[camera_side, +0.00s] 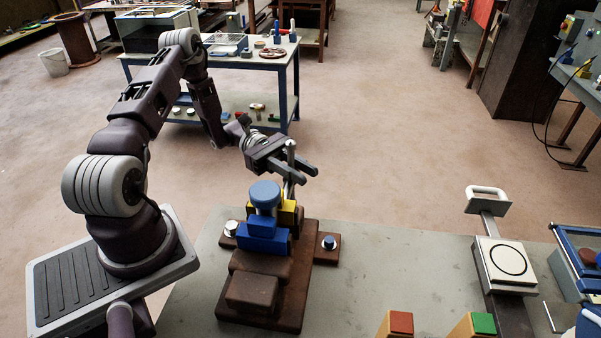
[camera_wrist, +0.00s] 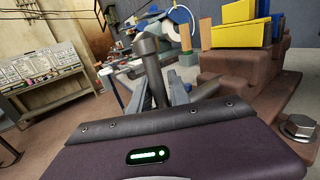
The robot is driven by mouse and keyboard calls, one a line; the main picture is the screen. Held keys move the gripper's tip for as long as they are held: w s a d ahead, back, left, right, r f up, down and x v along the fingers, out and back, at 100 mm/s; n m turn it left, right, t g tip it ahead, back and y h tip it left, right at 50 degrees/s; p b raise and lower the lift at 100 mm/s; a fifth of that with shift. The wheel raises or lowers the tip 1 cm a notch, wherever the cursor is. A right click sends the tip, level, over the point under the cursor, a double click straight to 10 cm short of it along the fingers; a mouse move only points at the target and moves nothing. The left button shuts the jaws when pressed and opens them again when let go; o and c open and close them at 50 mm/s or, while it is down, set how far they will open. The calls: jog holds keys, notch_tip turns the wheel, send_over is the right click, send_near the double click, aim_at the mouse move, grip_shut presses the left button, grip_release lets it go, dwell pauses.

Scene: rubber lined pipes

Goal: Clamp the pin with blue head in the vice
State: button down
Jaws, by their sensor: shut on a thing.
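The brown vice (camera_side: 262,291) stands on the grey table with a blue jaw (camera_side: 262,238) in front and a yellow jaw (camera_side: 288,214) behind. The pin with blue head (camera_side: 264,194) stands upright at the jaws, its grey shaft partly showing under the head. I cannot tell whether both jaws touch the shaft. My gripper (camera_side: 291,170) is behind the jaws, shut on the vice's upright grey handle (camera_side: 290,154). In the wrist view the handle (camera_wrist: 151,66) rises between my fingers, leaning slightly. The yellow jaw (camera_wrist: 238,12) and the blue jaw (camera_wrist: 240,33) are at upper right there.
Blocks with red (camera_side: 401,323) and green (camera_side: 483,323) tops stand at the front. A white-topped device (camera_side: 505,262) stands right. The table between is clear.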

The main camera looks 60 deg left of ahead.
jog(key=shift+s+f, duration=0.2)
jog(key=shift+f, duration=0.35)
jog(key=m+g+h, duration=0.2)
jog(key=m+h, duration=0.1)
jog(key=m, duration=0.1)
jog(key=s+a+m+g+h, duration=0.1)
jog(key=m+g+h, duration=0.2)
jog(key=m, duration=0.1)
jog(key=s+a+r+m+g+h, duration=0.1)
jog(key=m+g+h, duration=0.1)
jog(key=m, duration=0.3)
jog(key=shift+g+h, duration=0.4)
jog(key=shift+h, duration=0.1)
jog(key=shift+m+g, duration=0.5)
jog(key=c, duration=1.1)
grip_release()
jog(key=shift+o, duration=0.3)
jog(key=shift+r, duration=0.1)
notch_tip(320, 180, up, 10)
jog(key=g, duration=0.1)
jog(key=shift+s+a+r+m, duration=0.2)
jog(key=shift+s+a+m, duration=0.1)
jog(key=shift+m, duration=0.1)
